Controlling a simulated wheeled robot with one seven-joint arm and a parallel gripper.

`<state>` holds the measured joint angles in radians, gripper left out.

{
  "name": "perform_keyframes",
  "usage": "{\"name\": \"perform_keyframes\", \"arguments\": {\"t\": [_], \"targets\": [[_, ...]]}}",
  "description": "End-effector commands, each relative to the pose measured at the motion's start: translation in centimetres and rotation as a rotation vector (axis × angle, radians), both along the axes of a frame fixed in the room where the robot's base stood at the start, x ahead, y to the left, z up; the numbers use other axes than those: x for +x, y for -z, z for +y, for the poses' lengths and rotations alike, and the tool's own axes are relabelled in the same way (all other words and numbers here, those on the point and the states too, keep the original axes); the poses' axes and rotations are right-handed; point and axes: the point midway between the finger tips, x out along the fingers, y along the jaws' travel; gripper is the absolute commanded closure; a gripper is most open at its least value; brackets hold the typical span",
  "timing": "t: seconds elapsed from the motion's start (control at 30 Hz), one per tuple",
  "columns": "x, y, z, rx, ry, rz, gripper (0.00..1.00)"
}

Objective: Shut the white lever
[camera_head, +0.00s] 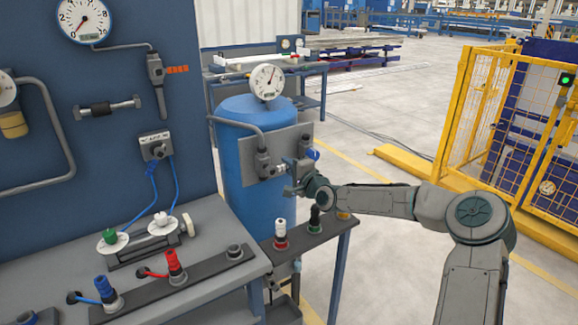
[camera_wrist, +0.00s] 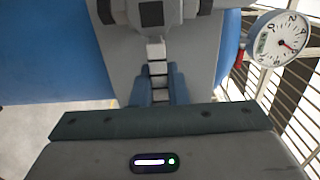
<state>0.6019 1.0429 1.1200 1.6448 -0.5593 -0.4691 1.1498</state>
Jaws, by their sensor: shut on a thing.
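The white lever (camera_wrist: 156,50) shows as a short, pale piece below a grey valve body in the wrist view. My gripper (camera_wrist: 158,88) is shut on it, with one finger on each side. In the head view my gripper (camera_head: 289,188) is in front of the grey plate (camera_head: 287,150) on the blue tank (camera_head: 236,180).
A dial gauge (camera_head: 267,80) stands on top of the tank. A small side table (camera_head: 312,238) below my arm carries connectors. The bench (camera_head: 215,225) at left holds valves and blue and red plugs. A yellow fence (camera_head: 490,110) stands at right.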

Motion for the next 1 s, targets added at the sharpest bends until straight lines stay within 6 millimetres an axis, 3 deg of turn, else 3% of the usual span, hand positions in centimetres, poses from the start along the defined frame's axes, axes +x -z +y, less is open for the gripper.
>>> {"name": "perform_keyframes", "arguments": {"t": [0.5,0.53,0.6,1.0], "targets": [[-0.05,0.26,0.06,0.015,-0.001,0.015,1.00],[-0.05,0.26,0.06,0.016,-0.001,0.016,0.78],[-0.05,0.25,0.05,0.016,-0.001,0.014,0.65],[-0.58,0.17,-0.50,0.014,0.001,0.010,0.65]]}}
